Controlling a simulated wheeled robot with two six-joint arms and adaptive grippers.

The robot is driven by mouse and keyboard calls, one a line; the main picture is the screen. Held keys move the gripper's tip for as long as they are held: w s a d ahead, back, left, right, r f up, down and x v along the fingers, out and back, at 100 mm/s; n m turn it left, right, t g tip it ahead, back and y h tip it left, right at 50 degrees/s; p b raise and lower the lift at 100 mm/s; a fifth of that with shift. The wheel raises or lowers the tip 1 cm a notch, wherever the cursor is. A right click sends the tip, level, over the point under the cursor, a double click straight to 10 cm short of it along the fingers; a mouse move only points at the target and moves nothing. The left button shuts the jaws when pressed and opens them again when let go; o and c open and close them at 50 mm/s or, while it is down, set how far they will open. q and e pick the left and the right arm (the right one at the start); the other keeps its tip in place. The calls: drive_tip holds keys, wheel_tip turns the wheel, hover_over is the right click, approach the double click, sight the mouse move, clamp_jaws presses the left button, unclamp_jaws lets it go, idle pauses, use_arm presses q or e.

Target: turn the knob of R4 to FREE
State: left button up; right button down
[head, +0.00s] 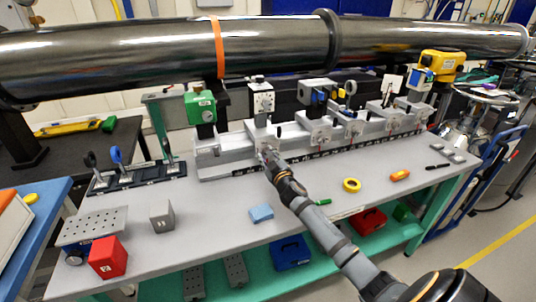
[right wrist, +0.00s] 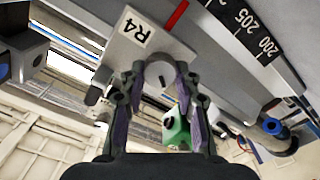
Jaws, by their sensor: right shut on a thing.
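The R4 label (right wrist: 137,31) is on a light grey carrier plate in the right wrist view, where the picture is tilted. The round grey knob (right wrist: 159,71) of R4 sits just below the label, between my right gripper's fingertips (right wrist: 161,82). The fingers are closed on its sides. In the head view my right gripper (head: 268,153) reaches the front of the R4 carrier (head: 258,131), which bears a white box-like device (head: 262,97). The fingers hide most of the knob, and I cannot read its setting. My left gripper is in neither view.
Several other carriers stand along the rail (head: 330,150), with a scale (right wrist: 245,22) on its front. A green device (head: 200,107) stands left of R4. A long dark pipe (head: 130,58) runs above. A blue block (head: 261,213) and yellow tape roll (head: 352,185) lie on the bench.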

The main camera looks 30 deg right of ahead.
drive_tip(key=n+p, duration=0.1)
drive_tip(key=n, duration=0.3)
drive_tip(key=shift+a, duration=0.1)
drive_tip(key=shift+n+p, duration=0.5)
drive_tip(key=shift+n, duration=1.2)
drive_tip(key=shift+f+n, duration=0.1)
drive_tip(key=shift+n, duration=0.2)
drive_tip(key=c, duration=1)
unclamp_jaws()
drive_tip(key=shift+o, duration=0.2)
